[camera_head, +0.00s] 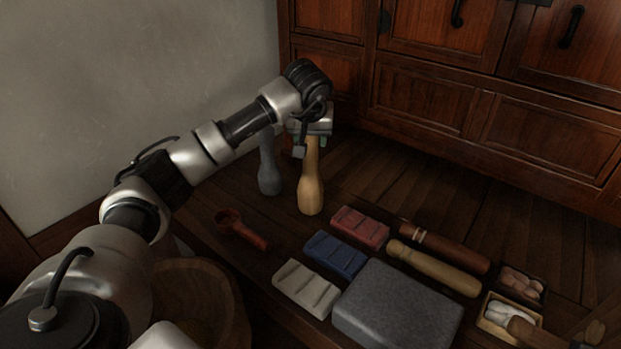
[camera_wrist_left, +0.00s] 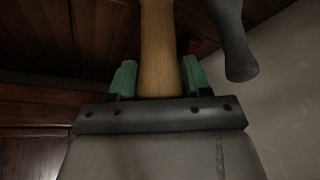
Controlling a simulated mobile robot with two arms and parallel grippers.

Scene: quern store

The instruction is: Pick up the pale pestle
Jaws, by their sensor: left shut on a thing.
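The pale pestle (camera_head: 311,188) is a light wooden club shape with a thicker lower end, standing upright in the head view. My left gripper (camera_head: 308,141) is at its upper end, coming from above. In the left wrist view the green fingers of the left gripper (camera_wrist_left: 157,80) are on both sides of the pale pestle's shaft (camera_wrist_left: 159,45), shut on it. Whether the pestle's lower end touches the surface is unclear. My right gripper is not in view.
A grey pestle (camera_head: 269,172) stands close to the left. A red scoop (camera_head: 242,229), red block (camera_head: 360,228), blue block (camera_head: 335,254), white block (camera_head: 306,287), grey stone slab (camera_head: 398,316), rolling pins (camera_head: 434,268) and small boxes (camera_head: 511,311) lie in front. Wooden cabinets (camera_head: 430,90) stand behind.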

